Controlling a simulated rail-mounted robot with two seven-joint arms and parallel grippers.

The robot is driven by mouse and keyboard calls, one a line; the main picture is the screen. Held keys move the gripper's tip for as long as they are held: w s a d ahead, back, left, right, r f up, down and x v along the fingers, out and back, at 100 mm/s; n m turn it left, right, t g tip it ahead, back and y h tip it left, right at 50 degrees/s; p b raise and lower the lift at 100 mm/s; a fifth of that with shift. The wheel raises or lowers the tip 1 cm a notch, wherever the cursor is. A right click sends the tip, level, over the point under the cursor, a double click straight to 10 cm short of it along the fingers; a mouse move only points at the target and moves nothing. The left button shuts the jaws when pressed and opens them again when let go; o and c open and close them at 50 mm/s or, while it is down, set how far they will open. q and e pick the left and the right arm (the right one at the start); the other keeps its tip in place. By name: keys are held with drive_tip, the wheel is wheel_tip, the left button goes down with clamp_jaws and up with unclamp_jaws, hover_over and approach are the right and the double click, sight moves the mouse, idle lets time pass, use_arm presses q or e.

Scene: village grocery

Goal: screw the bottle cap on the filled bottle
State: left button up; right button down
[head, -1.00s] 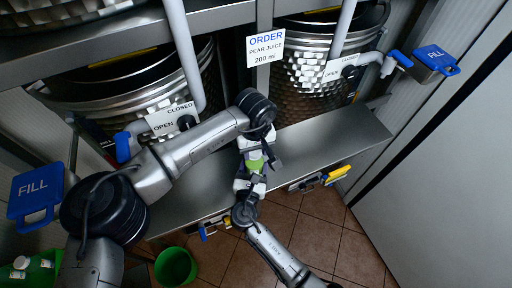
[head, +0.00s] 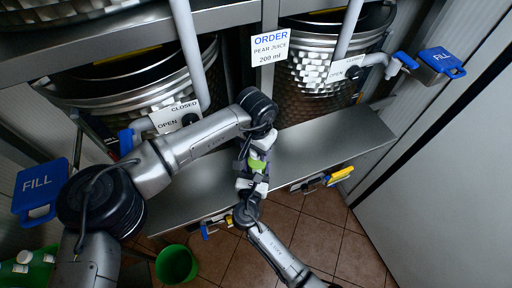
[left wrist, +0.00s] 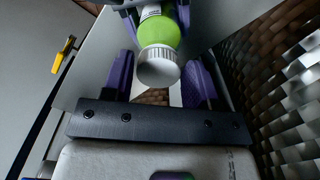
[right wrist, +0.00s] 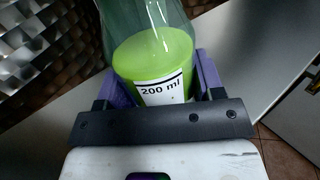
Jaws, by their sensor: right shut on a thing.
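The bottle (right wrist: 150,28) is clear with green juice and a white "200 ml" label. My right gripper (right wrist: 153,92) is shut on its lower part; the juice also shows in the head view (head: 257,165). A whitish ribbed cap (left wrist: 158,68) is at the bottle's top end, in line with it. How tightly it sits cannot be told. My left gripper (left wrist: 160,82), also in the head view (head: 246,150), faces the cap from above. Its purple fingers stand open on either side of the cap, with little room at the tips.
A steel shelf (head: 325,138) lies behind the grippers, with tanks and blue FILL handles (head: 440,62) above. An order card (head: 271,47) reads pear juice, 200 ml. A green bucket (head: 177,265) stands on the floor. Green bottles (head: 28,268) are at lower left.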

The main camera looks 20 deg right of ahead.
use_arm(q)
drive_tip(key=shift+o, duration=1.3)
drive_tip(key=shift+r, duration=2.25)
drive_tip(key=shift+c, duration=0.2)
